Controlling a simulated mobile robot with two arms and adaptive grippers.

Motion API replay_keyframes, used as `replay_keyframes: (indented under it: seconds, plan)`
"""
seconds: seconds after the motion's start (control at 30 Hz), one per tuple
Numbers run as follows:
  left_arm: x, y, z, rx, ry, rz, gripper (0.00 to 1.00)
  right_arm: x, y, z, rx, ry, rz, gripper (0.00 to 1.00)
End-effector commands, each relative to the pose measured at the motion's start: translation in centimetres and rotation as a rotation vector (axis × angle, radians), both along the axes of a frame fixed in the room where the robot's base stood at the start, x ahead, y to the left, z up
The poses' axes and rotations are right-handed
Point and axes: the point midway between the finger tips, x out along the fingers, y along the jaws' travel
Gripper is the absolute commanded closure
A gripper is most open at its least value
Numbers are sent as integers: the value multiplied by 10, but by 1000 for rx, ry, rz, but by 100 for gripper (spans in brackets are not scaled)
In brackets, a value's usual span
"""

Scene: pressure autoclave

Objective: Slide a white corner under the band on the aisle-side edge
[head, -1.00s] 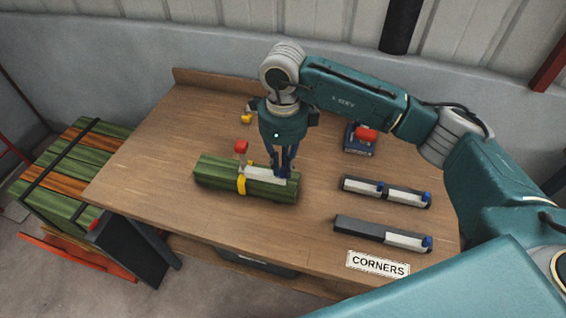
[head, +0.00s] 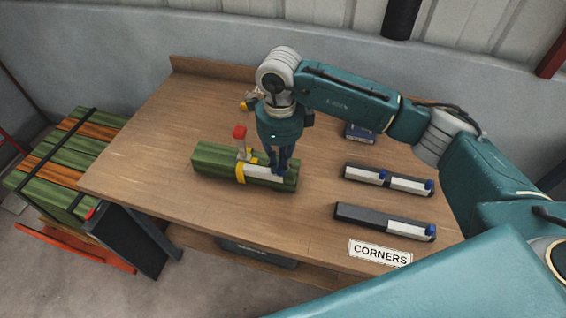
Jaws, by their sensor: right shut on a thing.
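The green bundle (head: 212,162) lies on the wooden table, with a yellow band (head: 240,173) around its middle. A white corner (head: 262,172) lies along the bundle's near upper edge, to the right of the band. Its left end meets the band; I cannot tell whether it is under it. My right gripper (head: 280,172) points down and is shut on the corner near its right end. A red-topped lever (head: 239,132) on a pale stem stands up at the band. My left gripper is not in view.
Two dark holders with white corners stand at right, a far one (head: 362,175) and a near one (head: 360,216), behind a CORNERS label (head: 380,252). A blue device (head: 360,133) is partly behind my arm. A strapped green-and-orange stack (head: 70,150) stands left of the table.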

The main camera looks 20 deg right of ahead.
Motion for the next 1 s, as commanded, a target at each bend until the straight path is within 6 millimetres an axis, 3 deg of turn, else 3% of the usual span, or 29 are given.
replay_keyframes:
  seconds: [0.6, 1.0]
  plan:
    - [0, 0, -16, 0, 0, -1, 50, 19, 31, 0, -1, 1, 1, 100]
    - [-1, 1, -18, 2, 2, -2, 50, 22, 36, 0, -1, 2, 0, 100]
